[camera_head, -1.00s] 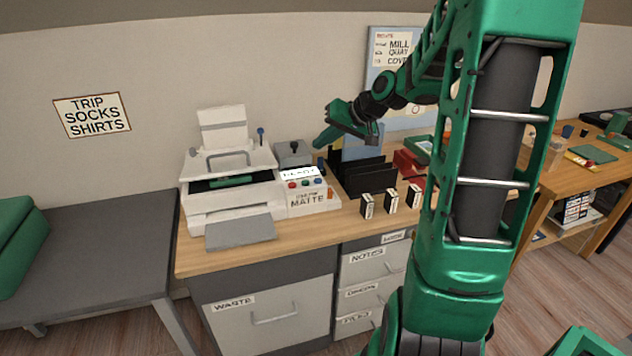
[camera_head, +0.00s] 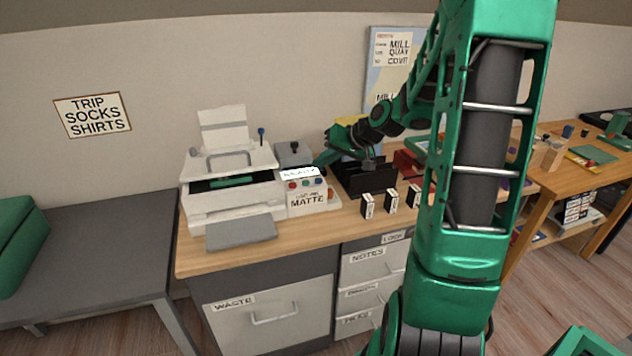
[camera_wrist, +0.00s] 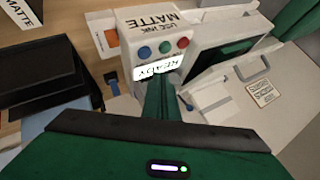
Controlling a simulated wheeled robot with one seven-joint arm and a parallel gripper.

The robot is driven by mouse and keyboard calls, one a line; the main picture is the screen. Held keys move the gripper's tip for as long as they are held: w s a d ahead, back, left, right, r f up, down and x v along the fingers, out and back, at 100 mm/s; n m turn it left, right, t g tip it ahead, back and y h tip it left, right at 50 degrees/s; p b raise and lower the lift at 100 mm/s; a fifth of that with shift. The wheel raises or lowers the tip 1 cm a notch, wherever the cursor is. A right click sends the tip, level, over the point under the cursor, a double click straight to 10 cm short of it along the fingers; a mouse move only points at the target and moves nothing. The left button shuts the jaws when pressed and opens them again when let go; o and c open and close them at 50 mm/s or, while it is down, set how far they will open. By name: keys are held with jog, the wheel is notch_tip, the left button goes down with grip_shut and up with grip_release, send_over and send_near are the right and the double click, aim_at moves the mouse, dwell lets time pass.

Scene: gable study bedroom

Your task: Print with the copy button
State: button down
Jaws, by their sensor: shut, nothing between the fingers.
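The white printer (camera_head: 232,205) stands on the wooden desk. No label reading "copy" is legible. My gripper (camera_head: 318,163) is behind the panel's right end in the head view. In the wrist view, my shut gripper (camera_wrist: 160,84) is empty, its tip just short of the display, in line with the panel. Whether it touches the panel cannot be told.
A black file holder (camera_head: 366,180) stands right of the panel, close under my arm. Several small black-and-white boxes (camera_head: 391,200) stand along the desk's front. A grey box with a black knob (camera_head: 293,152) is behind the panel. A grey bench (camera_head: 90,250) is at left.

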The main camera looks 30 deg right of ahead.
aim_at(318, 181)
jog(key=shift+f, duration=1.15)
jog(key=shift+f, duration=0.1)
dwell(1.2)
jog(key=shift+f, duration=0.3)
